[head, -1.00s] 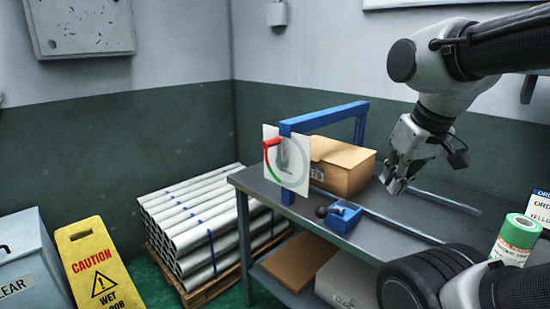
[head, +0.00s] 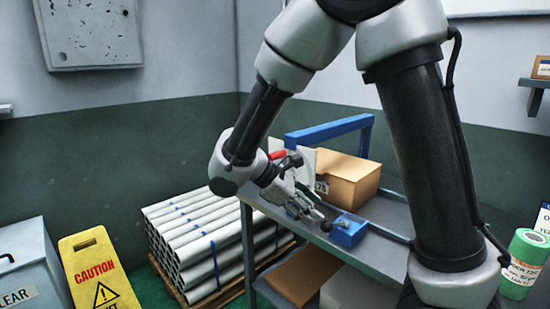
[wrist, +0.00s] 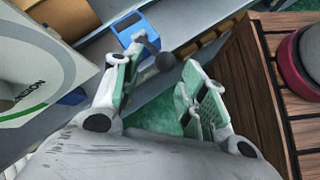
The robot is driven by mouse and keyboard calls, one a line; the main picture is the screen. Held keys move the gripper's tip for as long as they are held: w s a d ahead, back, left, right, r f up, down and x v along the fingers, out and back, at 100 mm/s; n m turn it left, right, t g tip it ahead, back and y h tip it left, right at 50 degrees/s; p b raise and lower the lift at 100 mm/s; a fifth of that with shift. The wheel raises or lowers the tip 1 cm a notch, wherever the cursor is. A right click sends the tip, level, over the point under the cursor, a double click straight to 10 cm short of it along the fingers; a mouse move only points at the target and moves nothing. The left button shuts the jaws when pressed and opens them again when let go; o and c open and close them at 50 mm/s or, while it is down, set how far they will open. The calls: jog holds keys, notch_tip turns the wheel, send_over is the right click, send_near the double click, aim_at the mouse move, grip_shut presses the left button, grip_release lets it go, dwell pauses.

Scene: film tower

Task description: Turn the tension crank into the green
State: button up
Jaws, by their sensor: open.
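The tension crank is a blue block (head: 347,231) with a black ball knob (head: 326,226), on the grey bench. In the wrist view, the blue block (wrist: 138,27) is beyond the fingertips. The ball knob (wrist: 166,62) shows between the fingers, near their tips; I cannot tell whether they touch it. My gripper (head: 308,212) is open and empty, low over the bench left of the block. The white tension gauge panel (head: 302,158) is partly hidden by my arm; its red arc (head: 277,155) shows. In the wrist view the gauge (wrist: 32,70) is at left, its needle reading unclear.
A blue frame (head: 330,130) stands behind the gauge. A cardboard box (head: 346,178) sits on the bench behind the crank. Stacked white tubes (head: 190,235) lie left of the bench. A yellow caution sign (head: 95,270) and a green-topped roll (head: 525,250) stand farther out.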

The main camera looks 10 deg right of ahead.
jog(key=w+a+n+t+h, duration=0.55)
jog(key=w+a, duration=0.25)
jog(key=w, duration=0.2)
jog(key=n+t, duration=0.3)
jog(key=t, duration=0.1)
send_near(275, 157)
jog(key=w+d, duration=0.2)
jog(key=w, duration=0.1)
jog(key=shift+w+d+f+g+h, duration=0.25)
jog(key=shift+d+f+h, duration=0.05)
jog(key=shift+h, duration=0.05)
jog(key=x, duration=0.7)
jog(key=shift+d+f, duration=0.1)
grip_shut()
